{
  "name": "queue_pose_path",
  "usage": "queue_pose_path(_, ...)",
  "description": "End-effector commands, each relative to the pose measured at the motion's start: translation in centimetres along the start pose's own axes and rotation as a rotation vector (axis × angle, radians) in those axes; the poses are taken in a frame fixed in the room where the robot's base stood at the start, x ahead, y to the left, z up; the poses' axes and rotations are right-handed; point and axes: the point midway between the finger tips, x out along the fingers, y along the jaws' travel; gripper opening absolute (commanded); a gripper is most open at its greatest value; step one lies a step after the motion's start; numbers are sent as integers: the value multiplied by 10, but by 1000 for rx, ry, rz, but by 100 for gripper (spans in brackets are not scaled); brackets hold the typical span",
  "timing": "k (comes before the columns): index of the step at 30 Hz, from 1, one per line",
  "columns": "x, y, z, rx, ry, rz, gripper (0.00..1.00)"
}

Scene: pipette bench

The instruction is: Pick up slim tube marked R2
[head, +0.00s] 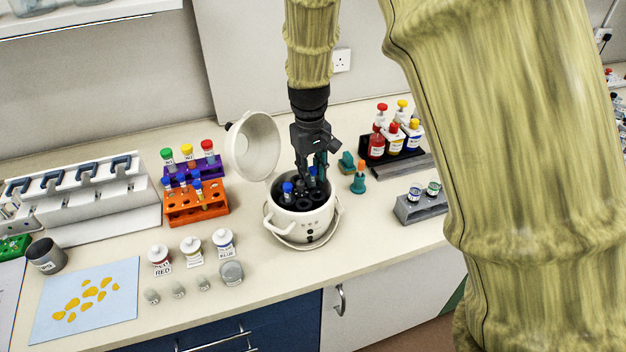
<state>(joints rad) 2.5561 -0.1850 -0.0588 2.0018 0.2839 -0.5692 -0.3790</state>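No label R2 is readable, so I cannot tell which tube is the slim tube marked R2. A white round pot-like centrifuge (296,228) stands open mid-bench, its lid (255,146) tilted up at the left. In its dark rotor, one blue-capped tube (288,191) stands at the left, and another blue cap (312,171) shows by my fingers. My gripper (317,172) points down over the right part of the opening. Its fingers partly hide that second tube; I cannot tell whether they touch or hold it. Other blue-capped tubes (197,186) stand in the orange rack (197,207).
A purple rack (191,172) with green-, yellow- and red-capped tubes stands behind the orange one. Small teal-based items (358,184) and a bottle stand (409,163) are right of the centrifuge. Labelled jars (192,250) stand front left. Bare bench lies front right of the centrifuge.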

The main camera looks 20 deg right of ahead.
Motion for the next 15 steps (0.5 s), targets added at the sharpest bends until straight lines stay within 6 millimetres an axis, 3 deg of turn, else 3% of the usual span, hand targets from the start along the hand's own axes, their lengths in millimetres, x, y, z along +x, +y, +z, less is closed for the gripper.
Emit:
queue_pose_path(6, 16, -1, 1, 0, -1, -1, 25)
queue_pose_path(14, 19, -1, 1, 0, -3, -1, 25)
queue_pose_path(15, 20, -1, 1, 0, -3, -1, 16)
